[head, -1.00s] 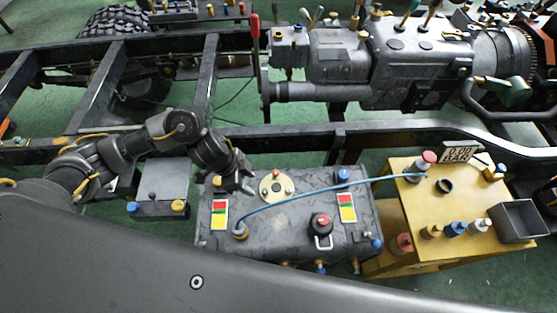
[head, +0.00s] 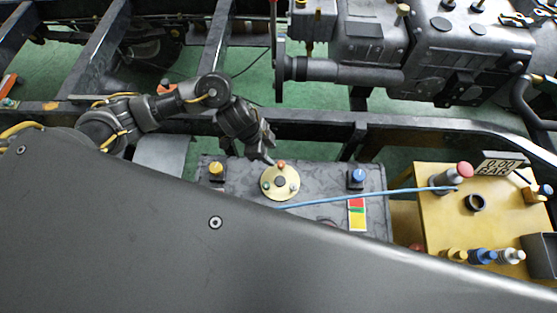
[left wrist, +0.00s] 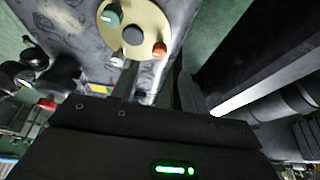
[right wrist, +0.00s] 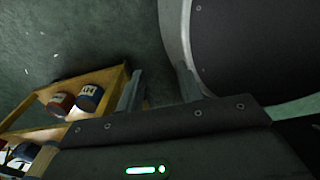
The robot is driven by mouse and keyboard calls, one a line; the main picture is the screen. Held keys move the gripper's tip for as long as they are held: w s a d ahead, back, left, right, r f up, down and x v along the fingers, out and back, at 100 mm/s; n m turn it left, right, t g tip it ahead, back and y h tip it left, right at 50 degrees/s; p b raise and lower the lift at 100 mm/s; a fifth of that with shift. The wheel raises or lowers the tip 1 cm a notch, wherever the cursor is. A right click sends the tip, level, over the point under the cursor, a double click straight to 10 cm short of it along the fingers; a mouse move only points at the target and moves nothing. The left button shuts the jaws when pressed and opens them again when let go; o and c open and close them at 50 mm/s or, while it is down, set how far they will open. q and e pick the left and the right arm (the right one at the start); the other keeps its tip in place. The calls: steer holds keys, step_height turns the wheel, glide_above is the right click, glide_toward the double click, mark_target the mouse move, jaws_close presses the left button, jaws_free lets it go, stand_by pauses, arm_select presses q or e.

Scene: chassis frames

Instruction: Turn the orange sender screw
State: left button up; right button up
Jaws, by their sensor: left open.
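The orange sender screw (head: 281,163) sits at the far edge of the round cream sender flange (head: 268,188) on the grey tank (head: 318,178). In the left wrist view the orange screw (left wrist: 159,48) is at the right rim of the flange, with a green screw (left wrist: 112,16) and a whitish screw (left wrist: 118,58). My left gripper (head: 268,156) is open just beside the orange screw; no contact is visible. In the left wrist view its fingers (left wrist: 158,88) stand apart with the screw beyond them. My right gripper (right wrist: 158,88) is open and empty, low over the green floor.
A blue hose (head: 370,194) crosses the tank to the yellow bench (head: 428,220) on the right. The dark frame rail (head: 310,128) runs just behind the tank. Yellow (head: 216,168) and blue (head: 357,176) caps flank the flange. My grey body hides the tank's front.

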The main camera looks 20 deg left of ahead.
mark_target(280, 163)
arm_select(q)
steer(key=b+x, duration=0.1)
steer(key=x, duration=0.5)
steer(key=shift+s, duration=0.1)
steer(key=shift+d+f, duration=0.15)
steer(key=shift+f, duration=0.4)
arm_select(e)
steer(key=shift+w+f, duration=0.75)
steer(key=shift+f, duration=0.1)
arm_select(q)
steer(key=shift+c, duration=0.5)
arm_select(e)
steer(key=shift+s, duration=0.15)
